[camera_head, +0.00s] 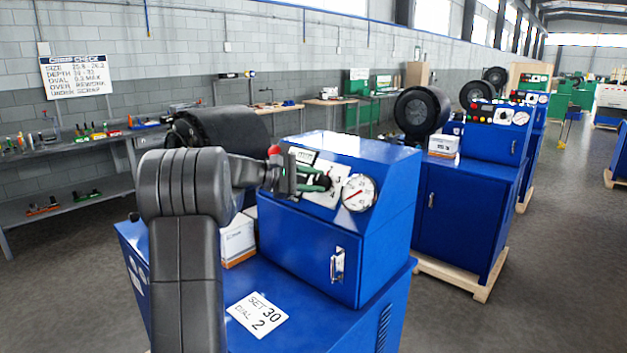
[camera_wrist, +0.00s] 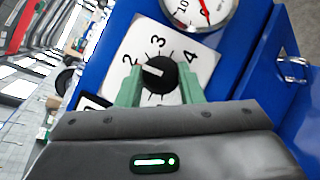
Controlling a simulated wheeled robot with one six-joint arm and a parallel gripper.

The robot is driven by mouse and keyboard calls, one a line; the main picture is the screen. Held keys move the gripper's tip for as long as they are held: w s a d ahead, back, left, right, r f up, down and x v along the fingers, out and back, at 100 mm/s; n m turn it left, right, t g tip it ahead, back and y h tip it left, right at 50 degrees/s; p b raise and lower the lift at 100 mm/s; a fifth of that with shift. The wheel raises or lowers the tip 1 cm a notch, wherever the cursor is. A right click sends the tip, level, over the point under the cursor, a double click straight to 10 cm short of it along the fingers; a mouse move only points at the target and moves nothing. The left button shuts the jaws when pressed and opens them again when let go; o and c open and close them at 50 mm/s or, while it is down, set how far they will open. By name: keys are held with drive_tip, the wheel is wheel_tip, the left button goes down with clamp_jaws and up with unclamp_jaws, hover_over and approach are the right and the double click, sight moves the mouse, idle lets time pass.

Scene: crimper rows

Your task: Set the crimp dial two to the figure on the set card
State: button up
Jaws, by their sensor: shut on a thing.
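The set card (camera_head: 245,318) lies on the blue bench top in the head view and reads SET 30, DIAL 2. The crimp dial is a round black knob (camera_wrist: 164,80) on a white plate (camera_wrist: 205,60) marked 2, 3 and 4 in the wrist view. The knob's white pointer faces left, close to the 2; whether it is exactly on it I cannot tell. My gripper (camera_wrist: 160,88) has its green fingers on either side of the knob, shut on it. In the head view my gripper (camera_head: 318,184) partly covers the dial plate (camera_head: 333,173).
A pressure gauge (camera_head: 359,193) sits right of the dial on the blue machine (camera_head: 345,155). A door handle (camera_head: 337,264) sticks out below. A white box (camera_head: 236,241) stands left of the machine. A wall sign (camera_head: 76,76) lists crimp sizes. More blue machines stand right.

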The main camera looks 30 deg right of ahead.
drive_tip(key=shift+m+y, duration=0.3)
drive_tip(key=shift+m, duration=0.1)
drive_tip(key=o, duration=1)
drive_tip(key=b+v, duration=0.1)
drive_tip(key=v, duration=1.2)
drive_tip(key=shift+w+a, duration=0.25)
drive_tip(key=shift+a, duration=0.05)
drive_tip(key=p+x, duration=0.1)
drive_tip(key=x, duration=1.2)
drive_tip(key=shift+s+d, duration=0.25)
drive_tip(key=shift+d, duration=0.1)
drive_tip(key=shift+a, duration=0.1)
